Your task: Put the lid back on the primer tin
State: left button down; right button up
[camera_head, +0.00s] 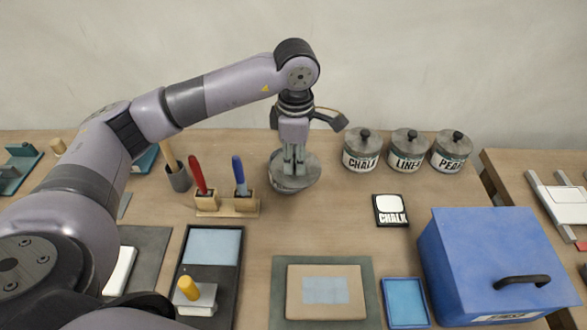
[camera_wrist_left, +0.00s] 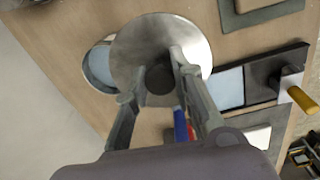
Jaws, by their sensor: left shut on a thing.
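My left gripper (camera_head: 294,166) is shut on the dark knob of a round grey metal lid (camera_head: 309,170), over the back middle of the table. In the left wrist view, the gripper's fingertips (camera_wrist_left: 160,72) close on that knob and the lid (camera_wrist_left: 135,45) spreads flat around it. An open tin with pale blue inside, the primer tin (camera_wrist_left: 98,68), shows past the lid's edge there. The lid covers part of the tin and is off-centre from it. The tin (camera_head: 290,188) also shows under the lid in the head view. Whether they touch, I cannot tell. My right gripper is not in view.
Three lidded, labelled tins (camera_head: 408,150) stand to the right at the back. A wooden holder (camera_head: 228,209) with red and blue tools stands close on the left.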

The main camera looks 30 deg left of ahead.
pick_arm(q)
jog(key=w+a+n, duration=0.1)
jog(key=n, duration=0.3)
jog(key=w+r+n+p, duration=0.1)
jog(key=w+n, duration=0.1)
jog(key=n, duration=0.1)
jog(key=w+a+n+p, duration=0.1)
jog(key=w+n, duration=0.1)
jog(key=n, duration=0.2)
jog(key=shift+a+r+n, duration=0.2)
jog(key=shift+a+n, duration=0.1)
jog(key=shift+a, duration=0.05)
jog(key=shift+w+a+f+n+b, duration=0.6)
jog(key=shift+f+n, duration=1.05)
jog(key=shift+n, duration=1.15)
jog(key=shift+w+a+f+n+b, duration=0.35)
jog(key=shift+w+a+f+n, duration=0.5)
jog(key=shift+f+n, duration=1.4)
jog(key=shift+w+a+f+n+b, duration=0.6)
jog(key=shift+f+n, duration=0.5)
jog(key=shift+n, duration=2.25)
jog(key=shift+w, duration=0.15)
jog(key=shift+p, duration=0.35)
jog(key=shift+f, duration=0.15)
